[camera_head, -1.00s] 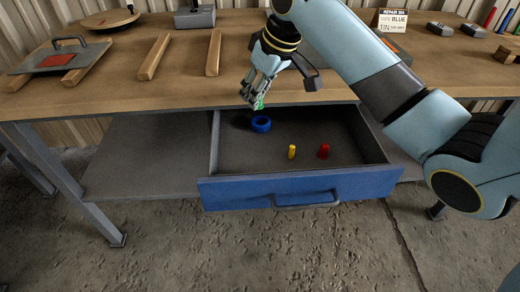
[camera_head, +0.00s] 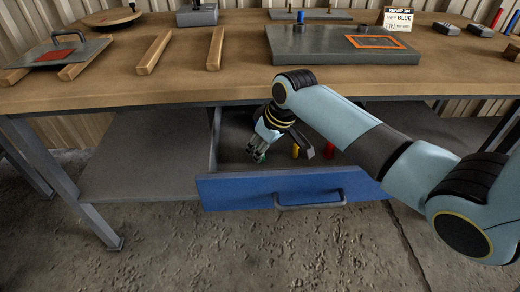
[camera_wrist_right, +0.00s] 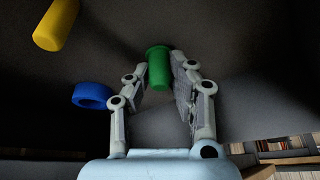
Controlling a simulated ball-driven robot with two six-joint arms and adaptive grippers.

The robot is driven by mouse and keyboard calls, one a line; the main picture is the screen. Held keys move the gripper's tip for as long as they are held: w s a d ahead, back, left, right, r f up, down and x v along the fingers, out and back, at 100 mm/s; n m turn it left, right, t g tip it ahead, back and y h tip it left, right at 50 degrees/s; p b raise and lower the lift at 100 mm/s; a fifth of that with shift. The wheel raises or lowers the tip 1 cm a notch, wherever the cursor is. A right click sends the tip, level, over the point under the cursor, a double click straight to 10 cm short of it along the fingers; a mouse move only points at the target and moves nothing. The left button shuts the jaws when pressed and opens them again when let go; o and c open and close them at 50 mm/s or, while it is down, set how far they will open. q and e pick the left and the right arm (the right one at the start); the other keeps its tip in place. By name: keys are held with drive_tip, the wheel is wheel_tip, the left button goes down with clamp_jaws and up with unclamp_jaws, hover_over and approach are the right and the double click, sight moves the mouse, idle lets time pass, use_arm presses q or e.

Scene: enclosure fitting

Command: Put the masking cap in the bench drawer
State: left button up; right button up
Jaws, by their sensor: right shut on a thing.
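The green masking cap (camera_wrist_right: 158,72) is a small ribbed plug with a wider rim, held between the fingers of my right gripper (camera_wrist_right: 160,80). In the head view, the right gripper (camera_head: 258,152) is inside the open bench drawer (camera_head: 240,189), near its left side and behind the blue front. A bit of the green cap (camera_head: 261,158) shows at the fingertips. I cannot tell whether the cap touches the drawer floor. My left gripper is not in view.
In the drawer, a yellow cap (camera_head: 296,152) and a red cap (camera_head: 328,150) stand right of the gripper. A blue ring (camera_wrist_right: 92,95) lies beside the gripper in the wrist view. On the bench are a grey plate (camera_head: 300,45), wooden strips and a sign (camera_head: 395,20).

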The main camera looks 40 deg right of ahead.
drive_tip(key=o, duration=0.7)
drive_tip(key=shift+r, duration=0.1)
drive_tip(key=p+v, duration=0.3)
drive_tip(key=v, duration=0.9)
drive_tip(key=shift+s, duration=0.1)
